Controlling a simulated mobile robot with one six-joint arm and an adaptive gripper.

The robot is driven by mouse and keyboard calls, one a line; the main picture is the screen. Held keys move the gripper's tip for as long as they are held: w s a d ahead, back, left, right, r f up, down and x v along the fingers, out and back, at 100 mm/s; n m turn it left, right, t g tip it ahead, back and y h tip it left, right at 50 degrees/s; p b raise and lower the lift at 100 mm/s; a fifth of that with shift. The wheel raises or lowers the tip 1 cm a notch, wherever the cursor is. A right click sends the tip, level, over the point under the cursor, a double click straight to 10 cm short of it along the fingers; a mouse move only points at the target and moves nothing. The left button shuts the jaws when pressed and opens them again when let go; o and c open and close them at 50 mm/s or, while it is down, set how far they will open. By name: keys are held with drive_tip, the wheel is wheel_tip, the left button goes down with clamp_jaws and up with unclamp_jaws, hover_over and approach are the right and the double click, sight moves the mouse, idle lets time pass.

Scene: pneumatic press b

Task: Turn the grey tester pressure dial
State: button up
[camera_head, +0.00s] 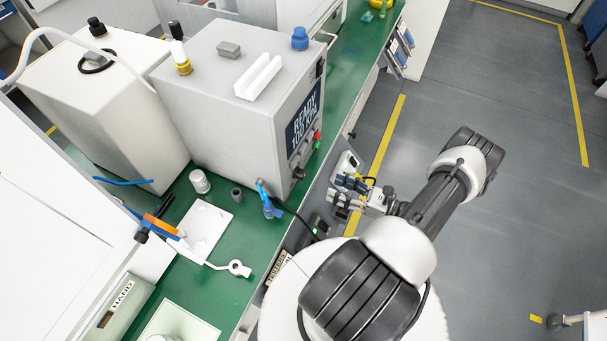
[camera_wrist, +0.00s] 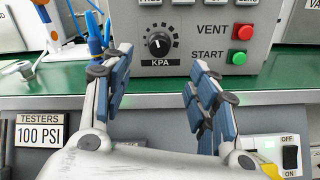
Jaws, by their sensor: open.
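The grey tester (camera_head: 225,95) is a box on the green bench, with a dark screen reading READY on its front. Its pressure dial (camera_wrist: 159,43) is a round black knob with a white pointer, ringed by tick marks above a KPA label. The dial sits beyond and above the gap between my fingers in the wrist view. My gripper (camera_wrist: 160,75) is open and empty, with blue-padded fingers spread apart. It also shows in the head view (camera_head: 350,193), in front of the bench edge and apart from the tester.
A red VENT button (camera_wrist: 242,32) and a green START button (camera_wrist: 239,57) sit right of the dial. A blue connector (camera_head: 270,205) with a black cable is at the bench edge. A power switch (camera_wrist: 290,158) and a TESTERS 100 PSI label (camera_wrist: 40,131) are below.

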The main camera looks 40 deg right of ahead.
sight(305, 175)
drive_tip(key=b+x, duration=0.1)
drive_tip(key=x, duration=1.1)
drive_tip(key=shift+a, duration=0.1)
drive_tip(key=c, duration=1.1)
